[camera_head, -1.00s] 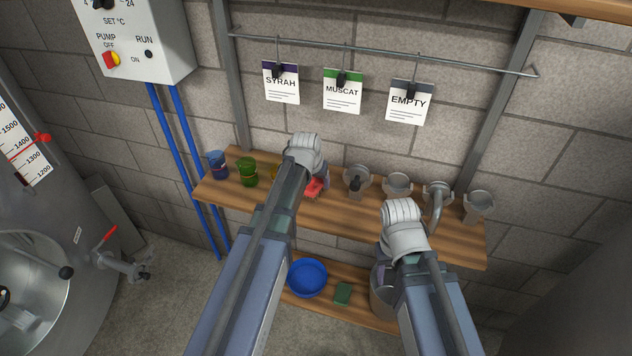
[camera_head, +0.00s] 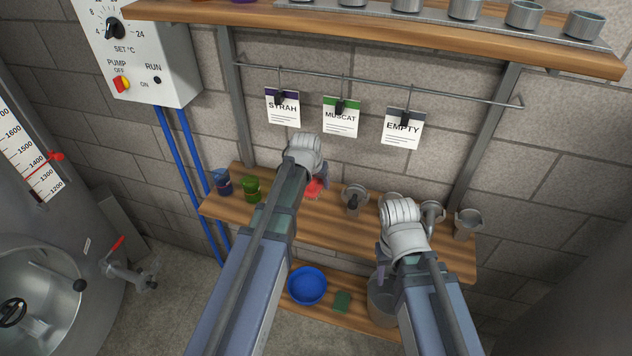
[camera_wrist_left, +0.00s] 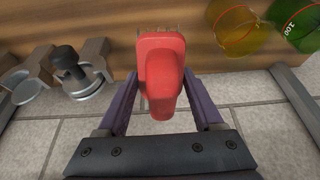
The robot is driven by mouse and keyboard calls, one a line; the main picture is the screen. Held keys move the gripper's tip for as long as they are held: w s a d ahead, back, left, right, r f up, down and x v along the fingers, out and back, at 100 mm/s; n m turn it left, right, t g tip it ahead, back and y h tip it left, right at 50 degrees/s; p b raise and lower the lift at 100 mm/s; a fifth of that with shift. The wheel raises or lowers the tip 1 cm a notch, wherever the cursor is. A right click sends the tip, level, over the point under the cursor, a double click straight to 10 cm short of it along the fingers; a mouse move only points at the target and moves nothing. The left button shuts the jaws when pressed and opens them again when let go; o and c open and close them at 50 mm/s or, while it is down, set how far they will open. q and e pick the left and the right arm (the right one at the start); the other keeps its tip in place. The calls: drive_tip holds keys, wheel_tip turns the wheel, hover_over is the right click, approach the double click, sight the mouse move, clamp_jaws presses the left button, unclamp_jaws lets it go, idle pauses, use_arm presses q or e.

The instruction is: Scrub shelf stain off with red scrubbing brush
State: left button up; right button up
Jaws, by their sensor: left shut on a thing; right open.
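The red scrubbing brush (camera_head: 314,189) is at the middle wooden shelf (camera_head: 330,228), largely behind my left arm in the head view. My left gripper (camera_head: 322,180) is shut on it. In the left wrist view, the red brush (camera_wrist_left: 162,70) sits between the two purple fingers of the left gripper (camera_wrist_left: 164,104). Its pale bristles point towards the wooden shelf (camera_wrist_left: 130,35); I cannot tell whether they touch it. No stain can be made out. My right gripper (camera_head: 381,250) is open, mostly hidden by its own wrist, in front of the shelf's right part.
A blue cup (camera_head: 222,182) and a green cup (camera_head: 251,189) stand left on the shelf; several grey fittings stand right. Below are a blue bowl (camera_head: 307,286), a green pad (camera_head: 342,300) and a grey bucket (camera_head: 382,301). An upper shelf (camera_head: 400,37) holds metal cups.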

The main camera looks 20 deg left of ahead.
sight(316, 191)
use_arm(q)
drive_tip(key=c, duration=0.4)
drive_tip(key=shift+f, duration=0.1)
drive_tip(key=shift+c, duration=0.8)
wheel_tip(316, 191, down, 4)
drive_tip(key=b, duration=0.4)
drive_tip(key=shift+f, duration=0.1)
